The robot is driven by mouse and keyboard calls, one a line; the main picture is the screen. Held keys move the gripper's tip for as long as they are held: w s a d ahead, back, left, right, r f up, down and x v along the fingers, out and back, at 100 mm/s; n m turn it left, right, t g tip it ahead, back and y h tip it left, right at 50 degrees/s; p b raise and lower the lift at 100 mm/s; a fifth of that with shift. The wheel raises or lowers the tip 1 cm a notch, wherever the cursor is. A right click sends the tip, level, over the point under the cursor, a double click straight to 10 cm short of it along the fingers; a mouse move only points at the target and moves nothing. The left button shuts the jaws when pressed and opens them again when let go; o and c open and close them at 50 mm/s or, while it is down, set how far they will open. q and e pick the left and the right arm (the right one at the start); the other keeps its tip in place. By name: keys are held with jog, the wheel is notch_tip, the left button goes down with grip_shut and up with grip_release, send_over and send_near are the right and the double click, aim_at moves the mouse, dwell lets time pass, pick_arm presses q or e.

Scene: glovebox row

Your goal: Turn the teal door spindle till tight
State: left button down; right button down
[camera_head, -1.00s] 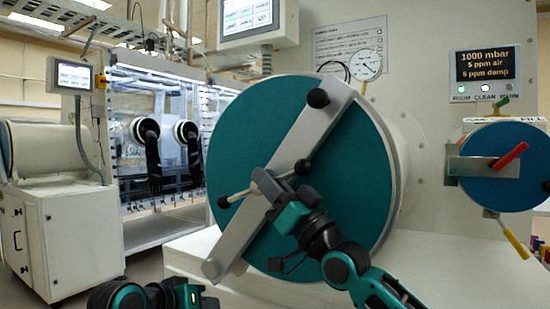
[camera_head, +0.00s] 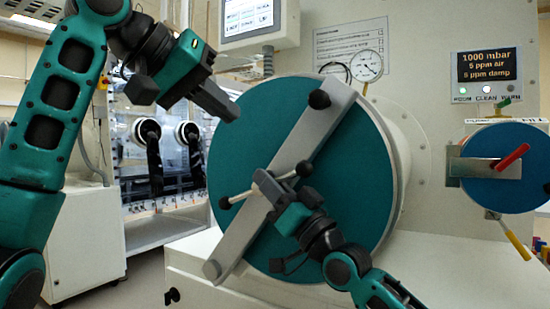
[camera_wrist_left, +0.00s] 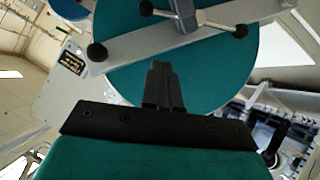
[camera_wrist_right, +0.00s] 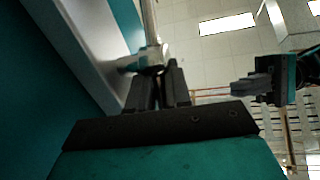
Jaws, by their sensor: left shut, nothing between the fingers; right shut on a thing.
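The round teal door (camera_head: 345,165) stands shut-looking in front of me, with a slanted grey crossbar (camera_head: 305,140) over it. The spindle (camera_head: 240,196) sits at the bar's middle, a thin metal handle with black knobs at its ends. My right gripper (camera_head: 262,181) is shut on the spindle handle near its middle, partly hiding the hub. The spindle's metal also shows at the fingers in the right wrist view (camera_wrist_right: 150,58). My left gripper (camera_head: 226,108) is shut and empty, raised at the door's upper left edge, apart from it. Its closed fingers show in the left wrist view (camera_wrist_left: 165,88).
A smaller blue round door (camera_head: 500,180) with a red handle (camera_head: 511,156) is at the right. A dial gauge (camera_head: 367,66) and a lit display (camera_head: 486,65) are on the wall above. A white ledge (camera_head: 450,270) runs below the teal door.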

pick_arm(q)
jog(key=x, duration=0.4)
jog(key=s+f+x, duration=0.1)
jog(key=x, duration=0.3)
jog(key=s+f+x, duration=0.1)
jog(key=x, duration=0.3)
jog(key=shift+d+f, duration=0.1)
jog(key=shift+d, duration=0.15)
